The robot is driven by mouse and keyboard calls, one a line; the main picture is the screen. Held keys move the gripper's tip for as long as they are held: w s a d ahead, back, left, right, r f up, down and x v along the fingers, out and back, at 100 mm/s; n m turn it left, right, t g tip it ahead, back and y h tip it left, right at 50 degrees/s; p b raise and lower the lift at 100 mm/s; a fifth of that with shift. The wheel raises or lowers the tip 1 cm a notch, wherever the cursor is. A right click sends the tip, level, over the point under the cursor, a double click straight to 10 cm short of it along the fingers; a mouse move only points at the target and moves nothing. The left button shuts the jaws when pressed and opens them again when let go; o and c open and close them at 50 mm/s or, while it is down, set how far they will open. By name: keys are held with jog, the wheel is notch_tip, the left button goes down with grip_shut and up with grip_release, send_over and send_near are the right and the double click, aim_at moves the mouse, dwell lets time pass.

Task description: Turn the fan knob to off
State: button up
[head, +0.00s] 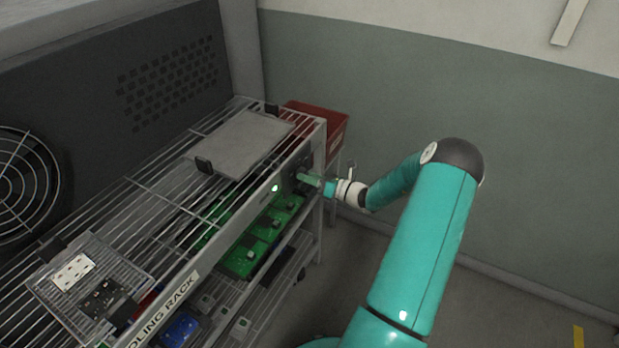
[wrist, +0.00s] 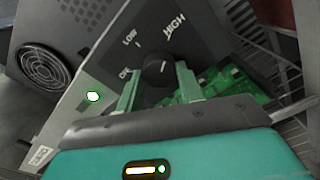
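The dark round fan knob (wrist: 157,72) sits on a dark panel (wrist: 150,25) with white OFF, LOW and HIGH labels, in the wrist view. A small light mark on the knob leans towards the upper right, the HIGH side; its exact setting is too small to tell. My gripper (wrist: 159,71) is open, with one green finger on each side of the knob. I cannot tell whether the fingers touch it. In the head view my gripper (head: 312,180) is at the panel on the rack's right end, and the knob is hidden there.
A green light (head: 275,188) glows on the wire cooling rack (head: 165,215) beside the panel. Green circuit boards (head: 262,228) lie on a lower shelf. A fan (head: 18,185) is at the far left, and a red bin (head: 320,120) stands behind.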

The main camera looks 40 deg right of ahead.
jog(key=shift+n, duration=0.3)
jog(key=shift+d+n, duration=0.15)
jog(key=shift+n, duration=11.45)
jog(key=o, duration=1)
jog(key=shift+r, duration=0.1)
jog(key=v, duration=1.3)
jog(key=shift+s, duration=0.4)
